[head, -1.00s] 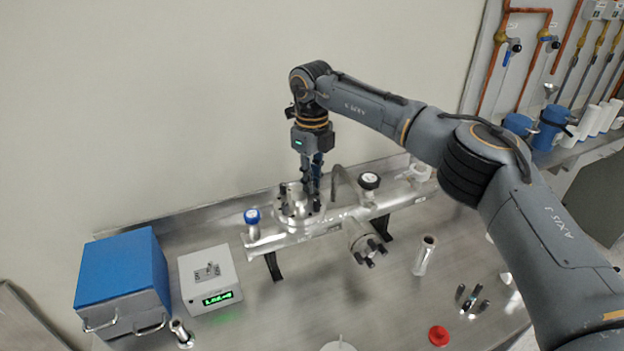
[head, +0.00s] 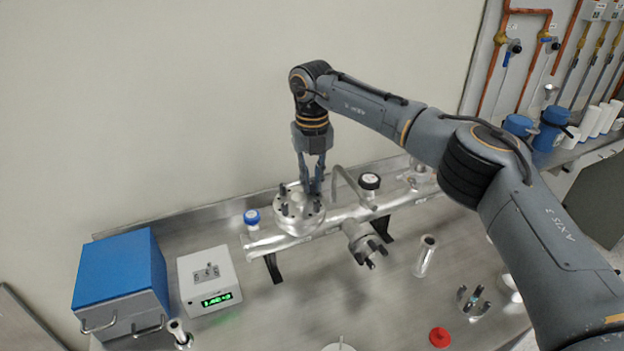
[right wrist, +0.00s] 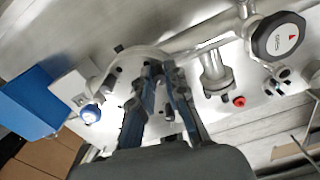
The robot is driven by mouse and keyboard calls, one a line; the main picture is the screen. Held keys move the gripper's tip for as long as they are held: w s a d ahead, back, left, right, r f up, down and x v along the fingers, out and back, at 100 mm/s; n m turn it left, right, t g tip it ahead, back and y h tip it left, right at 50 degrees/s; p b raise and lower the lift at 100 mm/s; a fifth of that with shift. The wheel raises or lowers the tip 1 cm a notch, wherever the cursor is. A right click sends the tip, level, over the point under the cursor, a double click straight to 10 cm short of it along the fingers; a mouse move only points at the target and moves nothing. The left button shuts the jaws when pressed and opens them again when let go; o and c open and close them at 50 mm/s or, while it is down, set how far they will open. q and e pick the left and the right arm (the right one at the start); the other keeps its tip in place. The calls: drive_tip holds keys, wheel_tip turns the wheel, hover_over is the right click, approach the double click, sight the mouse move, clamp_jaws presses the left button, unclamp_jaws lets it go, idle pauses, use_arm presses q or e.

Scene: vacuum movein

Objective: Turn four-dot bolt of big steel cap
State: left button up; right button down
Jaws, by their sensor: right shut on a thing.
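The big steel cap (head: 300,222) is a round flange on top of the horizontal steel pipe, with several dark bolts standing around its rim. My right gripper (head: 317,190) points straight down at the cap's back right rim. It is shut on a bolt there, which its fingers mostly hide. In the right wrist view, the gripper fingertips (right wrist: 160,72) close over the cap (right wrist: 125,72). The dots on the bolts are too small to read. My left gripper is not in view.
A smaller bolted flange (head: 366,244) juts forward. A blue box (head: 120,280) and white controller (head: 208,278) stand left.

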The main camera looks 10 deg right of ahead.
sight(312, 181)
drive_tip(key=shift+r, duration=0.1)
idle(0.3)
drive_tip(key=c, duration=1.4)
unclamp_jaws()
drive_tip(key=shift+o, duration=0.2)
wheel_tip(312, 181, up, 12)
